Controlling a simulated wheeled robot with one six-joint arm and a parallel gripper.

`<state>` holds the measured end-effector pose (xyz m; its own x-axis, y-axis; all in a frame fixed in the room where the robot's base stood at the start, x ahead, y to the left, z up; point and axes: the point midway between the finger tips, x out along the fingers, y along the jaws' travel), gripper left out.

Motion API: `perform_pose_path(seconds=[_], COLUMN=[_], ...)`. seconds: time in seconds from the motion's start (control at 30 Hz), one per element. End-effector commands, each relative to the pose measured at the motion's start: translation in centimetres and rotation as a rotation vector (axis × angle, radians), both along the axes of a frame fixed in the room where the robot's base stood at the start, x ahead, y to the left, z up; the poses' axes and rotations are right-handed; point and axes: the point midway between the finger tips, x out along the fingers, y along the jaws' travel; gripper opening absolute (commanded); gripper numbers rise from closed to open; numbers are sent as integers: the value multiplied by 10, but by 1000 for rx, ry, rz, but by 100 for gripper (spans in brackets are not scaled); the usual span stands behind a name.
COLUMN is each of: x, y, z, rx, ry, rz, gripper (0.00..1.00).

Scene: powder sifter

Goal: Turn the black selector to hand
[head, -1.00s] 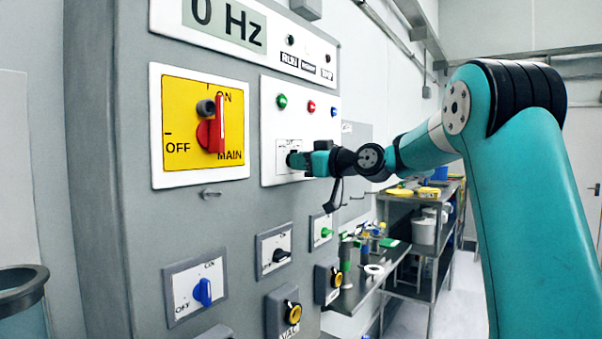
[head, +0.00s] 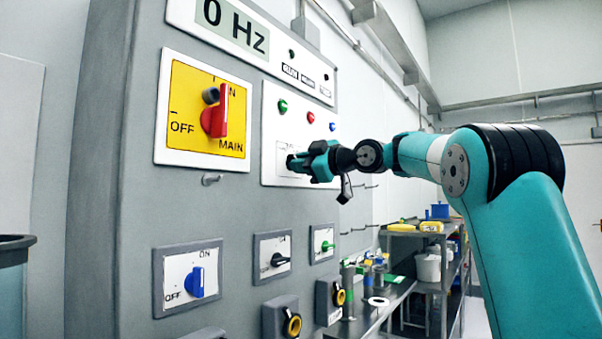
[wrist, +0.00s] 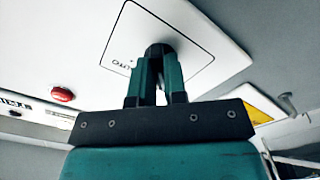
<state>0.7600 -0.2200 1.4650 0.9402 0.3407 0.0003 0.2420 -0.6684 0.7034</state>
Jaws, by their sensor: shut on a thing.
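The black selector (wrist: 158,49) shows as a dark round knob on a white square plate (wrist: 190,38) in the wrist view. A label that looks like AUTO, seen turned round, is printed to its left. My gripper (wrist: 158,65) has its two teal fingers on either side of the knob and is shut on it. In the head view my gripper (head: 293,163) reaches the white plate on the cabinet from the right and hides the knob there. The knob's exact pointing direction is hidden by the fingers, and I see no HAND label.
The red main switch (head: 215,120) on its yellow plate is to the left. Green, red and blue buttons (head: 311,118) sit just above my gripper. A blue switch (head: 195,282) and another black switch (head: 278,260) are below. A metal shelf (head: 440,270) stands behind right.

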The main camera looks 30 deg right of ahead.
Motion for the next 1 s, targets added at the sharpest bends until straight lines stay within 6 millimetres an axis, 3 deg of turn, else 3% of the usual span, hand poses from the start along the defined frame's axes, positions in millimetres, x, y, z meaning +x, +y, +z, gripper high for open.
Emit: perform_pose_path(seconds=[0.5, 0.53, 0.63, 1.0], x=[0, 0, 0, -5], y=[0, 0, 0, -3], z=[-1, -1, -1, -1], rx=[-20, -20, -20, -20], ry=[-5, -5, -5, -6], rz=[2, 2, 2, -1], gripper=[0, 17, 38, 38])
